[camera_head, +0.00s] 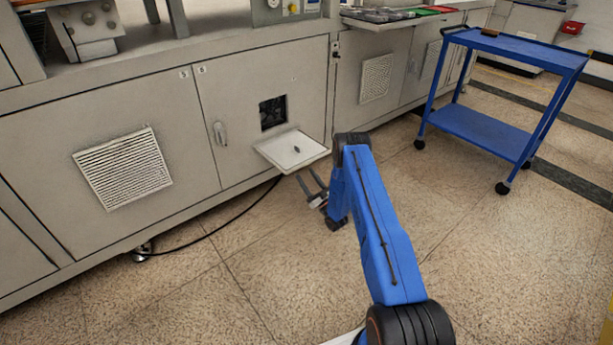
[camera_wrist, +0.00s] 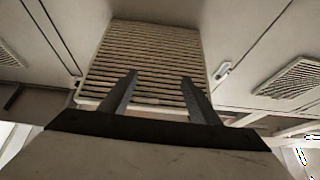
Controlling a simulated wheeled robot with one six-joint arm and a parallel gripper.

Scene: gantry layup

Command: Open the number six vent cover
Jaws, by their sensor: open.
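The vent cover (camera_head: 292,150) on the middle cabinet door is swung down and sticks out nearly level from its lower edge. Its plain inner side faces up, with a small dark catch on it. Above it the square vent opening (camera_head: 272,113) shows a dark fan. In the wrist view the cover's louvred outer side (camera_wrist: 150,45) fills the middle. My gripper (camera_head: 306,174) is open and empty, just below the cover's front right edge. In the wrist view its fingers (camera_wrist: 160,76) point at the louvres; contact cannot be told. No number six is readable.
Another louvred vent (camera_head: 124,168) on the left door is closed, as is one on the right (camera_head: 376,78). A door handle (camera_head: 220,133) sits left of the opening. A blue trolley (camera_head: 480,130) stands at the right. A black cable lies on the floor. The foreground floor is mostly clear.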

